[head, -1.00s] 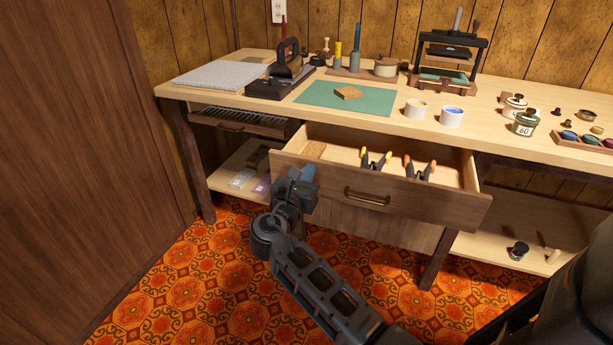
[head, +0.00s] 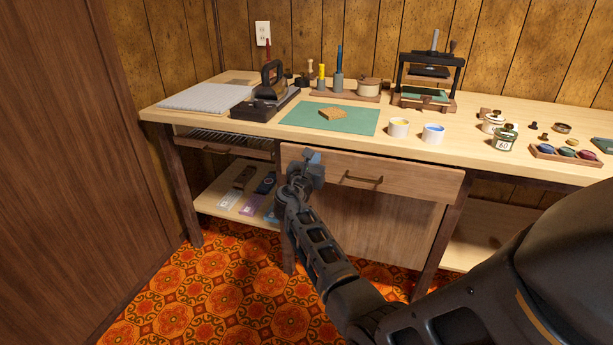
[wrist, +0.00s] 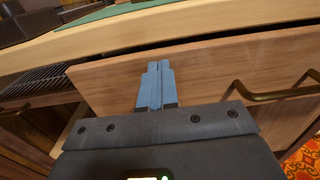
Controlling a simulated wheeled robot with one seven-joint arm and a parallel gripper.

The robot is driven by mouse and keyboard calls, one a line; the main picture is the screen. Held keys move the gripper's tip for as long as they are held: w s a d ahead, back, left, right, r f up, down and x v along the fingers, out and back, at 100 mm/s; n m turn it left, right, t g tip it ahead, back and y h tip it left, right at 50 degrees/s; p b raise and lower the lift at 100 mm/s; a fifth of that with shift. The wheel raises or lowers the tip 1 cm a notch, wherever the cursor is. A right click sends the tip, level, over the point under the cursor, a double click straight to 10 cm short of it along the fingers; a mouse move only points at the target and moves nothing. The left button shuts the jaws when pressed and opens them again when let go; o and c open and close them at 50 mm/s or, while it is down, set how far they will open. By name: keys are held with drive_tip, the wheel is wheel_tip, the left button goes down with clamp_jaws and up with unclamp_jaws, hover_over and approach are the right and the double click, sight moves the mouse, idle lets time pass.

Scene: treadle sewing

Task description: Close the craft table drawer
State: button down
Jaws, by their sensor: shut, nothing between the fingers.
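The craft table (head: 245,133) stands against the wall. Its wooden drawer (head: 410,189) is nearly flush under the tabletop, and its inside is hidden. In the wrist view a thin dark gap shows between the drawer front (wrist: 215,68) and the tabletop edge. A brass handle (head: 362,179) sits at the middle of the front; it also shows at the right of the wrist view (wrist: 275,95). My gripper (head: 312,157) is shut, its blue fingertips together, at the left part of the drawer front. The fingertips (wrist: 157,68) appear against the front; exact contact is unclear.
A slatted tray (head: 220,147) sits left of the drawer, above a lower shelf (head: 215,200) holding small packets. The tabletop carries a green mat (head: 300,117), two cups and a press (head: 430,75). A wooden panel (head: 60,150) stands at the left.

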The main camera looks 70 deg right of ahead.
drive_tip(key=d, duration=0.2)
drive_tip(key=d+b, duration=0.1)
drive_tip(key=d, duration=0.3)
drive_tip(key=shift+w+d, duration=0.25)
drive_tip(key=shift+d+r+b, duration=0.1)
drive_tip(key=shift+d+b, duration=0.2)
drive_tip(key=shift+d+r, duration=0.1)
